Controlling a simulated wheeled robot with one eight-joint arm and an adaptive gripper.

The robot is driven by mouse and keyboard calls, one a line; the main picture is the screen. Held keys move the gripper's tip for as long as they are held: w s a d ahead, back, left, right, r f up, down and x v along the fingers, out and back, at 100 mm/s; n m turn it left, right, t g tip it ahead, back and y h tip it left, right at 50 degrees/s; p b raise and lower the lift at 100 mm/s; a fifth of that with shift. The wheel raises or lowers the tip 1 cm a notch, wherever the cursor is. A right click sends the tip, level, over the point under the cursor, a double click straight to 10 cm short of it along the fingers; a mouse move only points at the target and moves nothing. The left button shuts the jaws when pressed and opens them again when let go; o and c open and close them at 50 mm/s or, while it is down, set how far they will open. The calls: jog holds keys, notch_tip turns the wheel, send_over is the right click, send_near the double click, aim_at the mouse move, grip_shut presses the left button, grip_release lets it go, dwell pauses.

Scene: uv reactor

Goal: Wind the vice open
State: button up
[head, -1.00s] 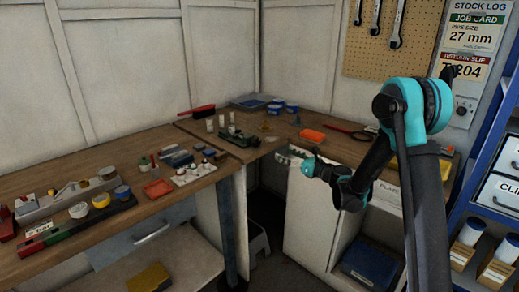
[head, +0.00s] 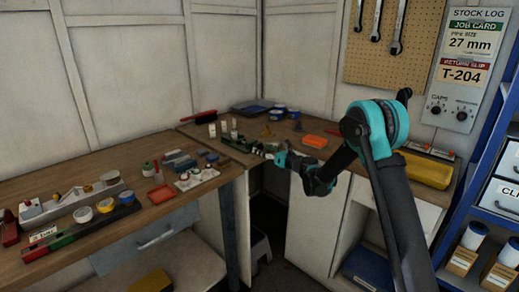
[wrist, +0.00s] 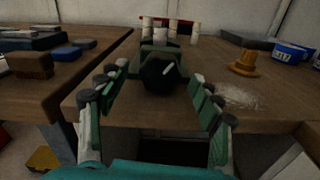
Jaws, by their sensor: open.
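The green vice (head: 236,141) sits at the corner end of the wooden bench. In the wrist view its dark round front end (wrist: 160,74) faces me, with a short light bar across it. My gripper (head: 266,151) is in front of the vice at the bench edge. In the wrist view my gripper (wrist: 160,78) is open, with one green-padded finger on each side of the round end. A gap shows between each finger and the round end, so I see no contact. The far part of the vice is partly hidden behind that end.
Several pale cylinders (wrist: 172,29) stand behind the vice. An orange-brown cone-shaped piece (wrist: 244,64) and blue tins (wrist: 290,51) are to its right, near a pale powdery patch (wrist: 238,97). An orange tray (head: 314,141) lies right of my gripper. Dark blocks (wrist: 30,64) lie left.

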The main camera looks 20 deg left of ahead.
jog(key=shift+x, duration=1.3)
jog(key=shift+c, duration=0.2)
jog(key=c, duration=1.1)
jog(key=shift+n, duration=0.5)
jog(key=n, duration=0.5)
jog(key=shift+n, duration=0.4)
